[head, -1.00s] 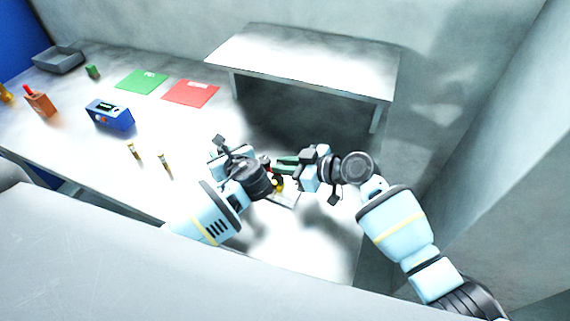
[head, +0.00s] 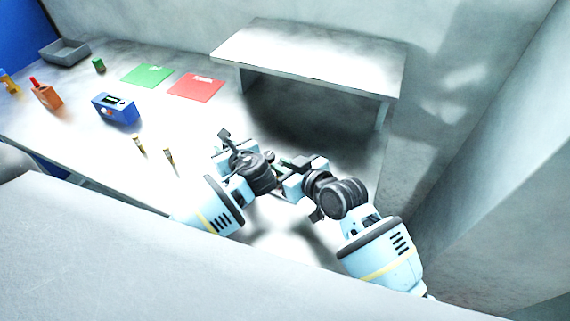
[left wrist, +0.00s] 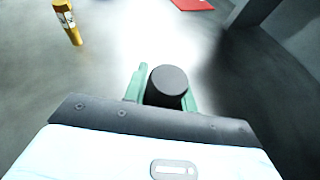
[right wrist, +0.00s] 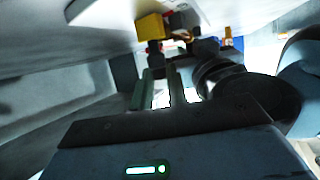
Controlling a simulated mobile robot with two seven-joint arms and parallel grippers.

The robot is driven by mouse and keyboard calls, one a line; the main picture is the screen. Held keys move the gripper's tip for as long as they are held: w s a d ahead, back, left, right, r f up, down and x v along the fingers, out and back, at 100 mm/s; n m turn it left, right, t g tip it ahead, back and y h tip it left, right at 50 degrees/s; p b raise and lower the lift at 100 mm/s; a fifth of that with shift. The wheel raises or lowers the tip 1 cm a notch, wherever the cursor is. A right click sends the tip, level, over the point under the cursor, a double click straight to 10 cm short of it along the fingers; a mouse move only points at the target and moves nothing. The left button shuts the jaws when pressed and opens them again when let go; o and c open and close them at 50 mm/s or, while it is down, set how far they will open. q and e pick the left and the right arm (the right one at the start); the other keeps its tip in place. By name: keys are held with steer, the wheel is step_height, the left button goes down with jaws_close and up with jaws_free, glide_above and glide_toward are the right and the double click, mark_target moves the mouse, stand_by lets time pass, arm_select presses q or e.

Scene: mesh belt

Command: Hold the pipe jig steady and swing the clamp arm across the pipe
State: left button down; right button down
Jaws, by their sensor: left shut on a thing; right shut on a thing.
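The pipe jig is mostly hidden behind my two grippers in the head view. My left gripper (left wrist: 166,88) is shut in the left wrist view, its green fingers on either side of a dark round cylinder (left wrist: 168,80), which looks like part of the jig. My right gripper (head: 286,163) comes in from the right, close beside the left one. In the right wrist view its green fingers (right wrist: 160,86) close around a dark piece, seemingly the clamp arm (right wrist: 156,58), below a yellow block (right wrist: 150,27). The pipe and the arm's angle across it cannot be made out.
A raised white shelf (head: 310,55) stands behind the grippers. On the table to the left are a blue box (head: 115,108), red mat (head: 196,88), green mat (head: 147,74), orange box (head: 47,95) and two small yellow-and-dark pieces (head: 139,146). The front right tabletop is clear.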

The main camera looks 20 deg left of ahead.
steer(key=shift+s+f, duration=0.1)
steer(key=shift+f, duration=0.05)
steer(key=c, duration=1.4)
jaws_free()
steer(key=v, duration=1.2)
